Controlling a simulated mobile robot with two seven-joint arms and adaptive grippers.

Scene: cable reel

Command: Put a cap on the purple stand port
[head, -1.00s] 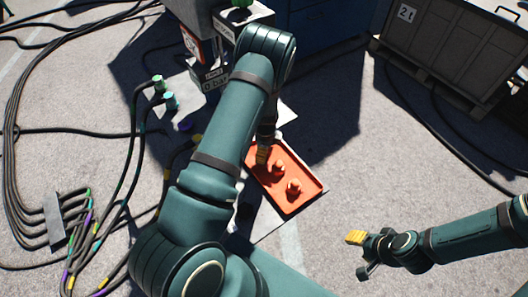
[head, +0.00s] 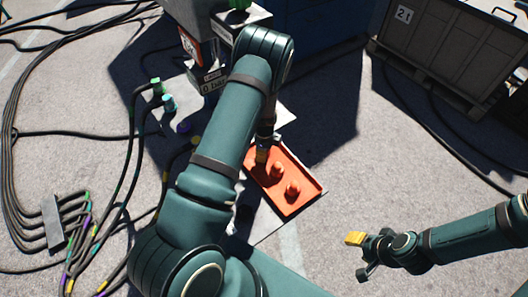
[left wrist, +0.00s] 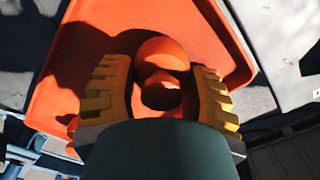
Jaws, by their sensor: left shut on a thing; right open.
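An orange tray (head: 306,199) lies on the ground right of my left arm, with two orange caps, a nearer one (head: 292,189) and a farther one (head: 277,171), standing in it. My left gripper (head: 262,155) points down at the tray's far left end. In the left wrist view its yellow fingers (left wrist: 160,95) are shut on an orange cap (left wrist: 163,55), with the tray (left wrist: 85,30) behind it. The purple stand port (head: 185,127) shows as a small dark purple piece left of my left arm. My right gripper (head: 360,255) is open and empty, at the lower right.
A green-ended plug (head: 156,86) and a cyan-ended plug (head: 168,103) with cables stand beyond the purple port; a yellow port (head: 195,140) is nearer. Black cables (head: 30,215) cover the left ground. A grey crate (head: 440,45) stands back right. Ground between tray and crate is fairly clear.

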